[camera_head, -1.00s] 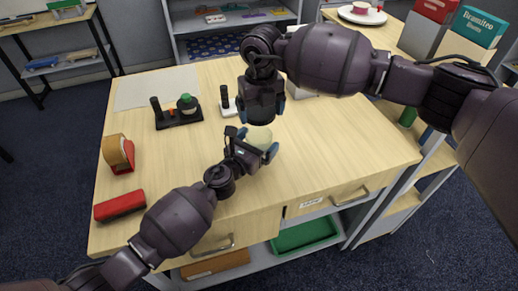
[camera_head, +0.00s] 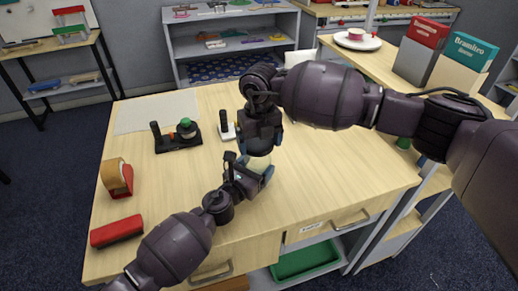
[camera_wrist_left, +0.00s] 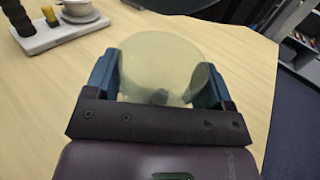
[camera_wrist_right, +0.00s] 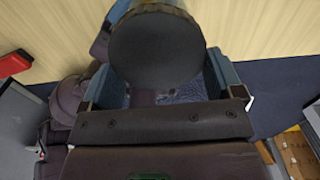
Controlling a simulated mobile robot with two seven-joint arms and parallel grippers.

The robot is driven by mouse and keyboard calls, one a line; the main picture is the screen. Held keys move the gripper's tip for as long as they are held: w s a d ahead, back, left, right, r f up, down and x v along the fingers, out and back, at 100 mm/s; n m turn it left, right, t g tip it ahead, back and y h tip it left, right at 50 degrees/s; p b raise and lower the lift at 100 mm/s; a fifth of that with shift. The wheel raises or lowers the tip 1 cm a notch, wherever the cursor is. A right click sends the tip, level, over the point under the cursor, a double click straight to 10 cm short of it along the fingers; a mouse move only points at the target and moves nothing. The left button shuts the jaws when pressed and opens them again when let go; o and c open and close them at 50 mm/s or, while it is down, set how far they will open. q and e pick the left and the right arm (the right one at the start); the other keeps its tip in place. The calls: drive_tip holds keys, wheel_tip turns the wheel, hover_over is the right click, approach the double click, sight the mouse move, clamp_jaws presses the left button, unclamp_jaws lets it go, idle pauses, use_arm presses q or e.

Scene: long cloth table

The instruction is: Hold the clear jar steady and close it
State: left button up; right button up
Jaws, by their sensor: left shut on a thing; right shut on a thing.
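The clear jar, pale and yellowish, is between the fingers of my left gripper (camera_wrist_left: 157,85), over the front middle of the table. Its round body (camera_wrist_left: 155,62) fills the gap in the left wrist view, and part of it shows in the head view (camera_head: 262,165). My right gripper (camera_head: 260,146) is directly above the jar, pointing down. In the right wrist view it is shut on a dark round lid (camera_wrist_right: 156,48). The lid is hidden in the head view. I cannot tell whether the lid touches the jar's rim.
A black stand with a green-topped piece (camera_head: 180,138) and a white-based item (camera_head: 228,130) stand behind. A tape dispenser (camera_head: 116,178) and a red block (camera_head: 116,231) are at the left. The table (camera_head: 330,180) is clear on the right.

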sight(258, 171)
drive_tip(key=shift+f, duration=1.45)
drive_tip(key=shift+f, duration=0.15)
drive_tip(key=shift+f, duration=0.75)
